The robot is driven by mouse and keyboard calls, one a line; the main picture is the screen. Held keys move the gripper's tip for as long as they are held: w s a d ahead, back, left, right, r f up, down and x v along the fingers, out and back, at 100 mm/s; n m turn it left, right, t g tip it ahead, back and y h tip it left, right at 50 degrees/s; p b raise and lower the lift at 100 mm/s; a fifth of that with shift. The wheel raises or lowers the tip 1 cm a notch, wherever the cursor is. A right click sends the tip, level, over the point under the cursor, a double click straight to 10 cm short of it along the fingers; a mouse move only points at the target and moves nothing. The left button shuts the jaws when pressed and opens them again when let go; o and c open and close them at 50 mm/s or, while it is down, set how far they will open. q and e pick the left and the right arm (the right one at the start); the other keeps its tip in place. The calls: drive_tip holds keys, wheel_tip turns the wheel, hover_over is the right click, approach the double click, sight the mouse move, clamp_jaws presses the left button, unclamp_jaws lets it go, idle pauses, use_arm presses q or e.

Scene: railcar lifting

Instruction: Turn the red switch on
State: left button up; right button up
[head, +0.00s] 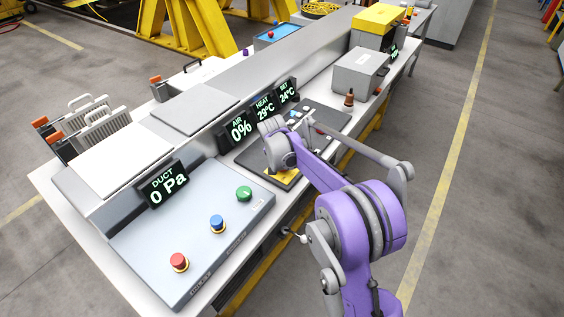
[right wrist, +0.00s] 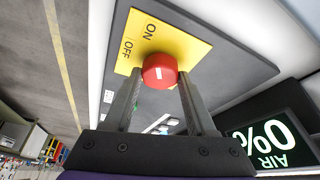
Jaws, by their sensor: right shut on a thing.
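The red switch (right wrist: 159,71) is a round knob with a white mark, set on a yellow plate (right wrist: 187,47) lettered ON and OFF. My right gripper (right wrist: 161,80) has one finger on each side of the knob and is shut on it. I cannot tell for sure which label the mark points to. In the head view part of the yellow plate (head: 286,177) shows under my right wrist, and the knob is hidden behind it. The AIR display reads 0% (head: 240,128). My left gripper is not in view.
A grey panel at the near left carries a red button (head: 179,261), a blue button (head: 217,223) and a green button (head: 244,193). The DUCT display (head: 163,184) reads 0 Pa. A grey box (head: 359,72) and a small brown bottle (head: 349,98) stand farther along the bench.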

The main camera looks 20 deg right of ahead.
idle(0.4)
drive_tip(key=o, duration=1.4)
drive_tip(key=shift+r, duration=0.1)
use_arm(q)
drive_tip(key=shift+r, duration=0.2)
use_arm(e)
drive_tip(key=v, duration=1)
drive_tip(key=shift+a+r, duration=0.2)
drive_tip(key=shift+r, duration=0.1)
drive_tip(key=shift+s, duration=0.1)
